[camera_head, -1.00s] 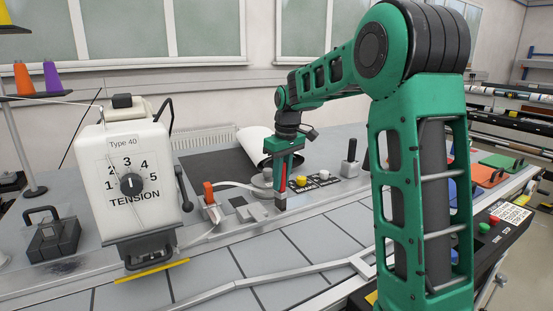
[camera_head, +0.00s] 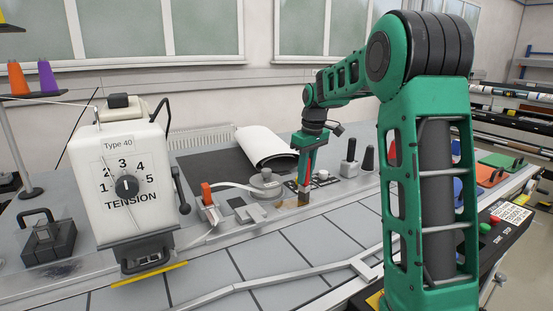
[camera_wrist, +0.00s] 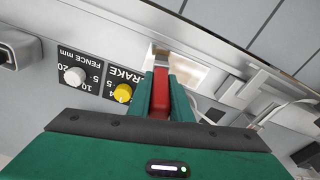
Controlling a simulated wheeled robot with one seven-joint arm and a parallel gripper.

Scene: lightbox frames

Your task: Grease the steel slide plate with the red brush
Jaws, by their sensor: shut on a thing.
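My gripper (camera_head: 304,190) points down over the far side of the table. Below the fingertips is a small pale rectangular plate (camera_wrist: 186,76) with a cream and tan surface, which looks like the slide plate. In the head view it shows as a tan patch (camera_head: 290,204) just left of the gripper. Whether the brush touches it I cannot tell.
A white tension box (camera_head: 125,185) stands at the left. An orange-red lever (camera_head: 207,193) and a round metal part (camera_head: 266,182) stand left of the gripper. A black panel with a yellow knob (camera_wrist: 123,93) and a white knob (camera_wrist: 75,76) lies beside the fingers. The front tabletop is mostly clear.

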